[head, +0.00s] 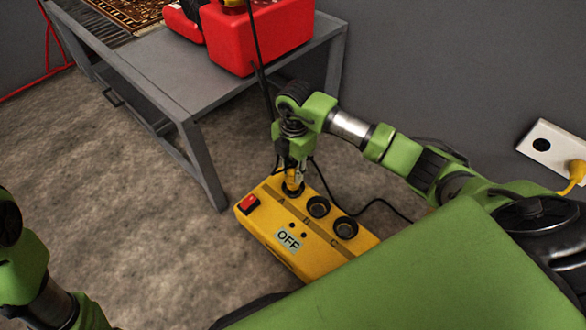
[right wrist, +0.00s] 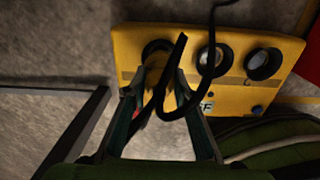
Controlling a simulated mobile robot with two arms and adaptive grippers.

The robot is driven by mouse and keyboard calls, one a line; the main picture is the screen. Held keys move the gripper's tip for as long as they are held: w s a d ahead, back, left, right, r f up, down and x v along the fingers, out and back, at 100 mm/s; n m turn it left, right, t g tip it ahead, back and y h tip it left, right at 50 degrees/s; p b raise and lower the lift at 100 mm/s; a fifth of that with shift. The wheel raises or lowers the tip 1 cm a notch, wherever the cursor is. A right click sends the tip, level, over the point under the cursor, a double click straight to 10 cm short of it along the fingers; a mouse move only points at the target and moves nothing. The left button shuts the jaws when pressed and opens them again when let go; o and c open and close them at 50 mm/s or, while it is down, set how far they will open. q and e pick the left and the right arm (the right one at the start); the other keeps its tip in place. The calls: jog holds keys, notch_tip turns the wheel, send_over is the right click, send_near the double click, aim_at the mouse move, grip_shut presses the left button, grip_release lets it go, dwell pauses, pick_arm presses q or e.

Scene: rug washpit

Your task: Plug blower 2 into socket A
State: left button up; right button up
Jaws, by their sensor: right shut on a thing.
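The yellow power box (head: 330,262) lies on the floor with three round sockets marked A, B and C, a red switch and an OFF label. My right gripper (head: 293,172) points down over socket A and is shut on a plug (head: 294,186) with a dark cord. The plug's lower end is at socket A; I cannot tell how deep it sits. In the right wrist view, my fingers (right wrist: 165,98) and the cord hide most of socket A (right wrist: 158,47). Two red machines stand on the table; I cannot read which is blower 2. My left gripper is out of view.
A grey metal table (head: 165,70) stands behind the box, carrying a red box-like machine (head: 262,42), another red machine (head: 185,22) and a patterned rug (head: 120,14). A white wall outlet (head: 548,146) holds a yellow plug (head: 576,172). Sockets B (head: 318,206) and C (head: 346,227) are empty.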

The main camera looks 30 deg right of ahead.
jog(key=shift+f+b, duration=0.5)
jog(key=shift+f, duration=0.95)
jog(key=o, duration=1.2)
jog(key=shift+o, duration=0.2)
notch_tip(320, 180, up, 12)
jog(key=shift+s, duration=0.1)
